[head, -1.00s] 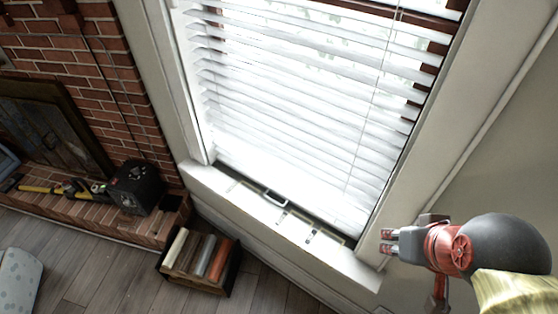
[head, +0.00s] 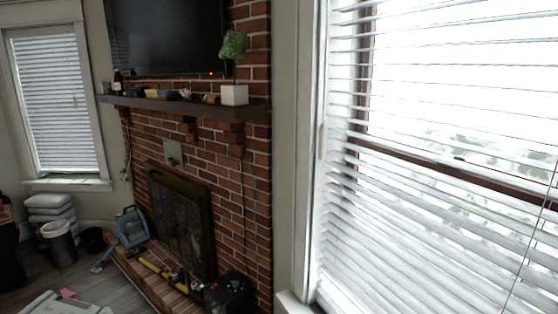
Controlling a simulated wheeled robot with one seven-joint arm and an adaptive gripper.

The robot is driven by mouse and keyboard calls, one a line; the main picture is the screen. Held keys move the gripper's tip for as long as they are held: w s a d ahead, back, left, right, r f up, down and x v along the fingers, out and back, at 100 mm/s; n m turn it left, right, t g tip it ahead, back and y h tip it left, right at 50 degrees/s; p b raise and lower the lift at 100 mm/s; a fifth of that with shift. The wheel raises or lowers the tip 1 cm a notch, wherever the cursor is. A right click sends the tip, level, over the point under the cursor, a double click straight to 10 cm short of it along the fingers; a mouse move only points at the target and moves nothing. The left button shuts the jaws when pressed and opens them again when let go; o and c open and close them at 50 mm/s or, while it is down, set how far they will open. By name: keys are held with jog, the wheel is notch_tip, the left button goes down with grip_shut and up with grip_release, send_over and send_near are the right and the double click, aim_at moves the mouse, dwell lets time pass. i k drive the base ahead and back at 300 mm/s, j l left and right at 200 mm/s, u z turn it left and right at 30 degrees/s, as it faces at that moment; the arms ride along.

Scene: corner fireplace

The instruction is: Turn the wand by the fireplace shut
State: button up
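In the head view the brick fireplace (head: 215,170) stands in the middle, with a dark-framed firebox screen (head: 182,218). Just right of it is a large window with a white slatted blind (head: 400,215). Its slats are tilted open, with bright light and a dark window bar showing between them. A thin line, a cord or wand, I cannot tell which, hangs at its far right (head: 530,240). A narrow pale upright strip shows at the blind's left edge (head: 321,140); I cannot tell whether it is a wand. My gripper is out of view.
A second window with a lowered blind (head: 60,100) is at the far left. A mantel shelf (head: 180,106) juts out, holding a potted plant (head: 234,68). Tools and a black box (head: 230,294) lie on the hearth. A bin (head: 59,243) stands on the left floor.

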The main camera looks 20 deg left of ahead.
aim_at(323, 137)
jog(key=u, duration=0.85)
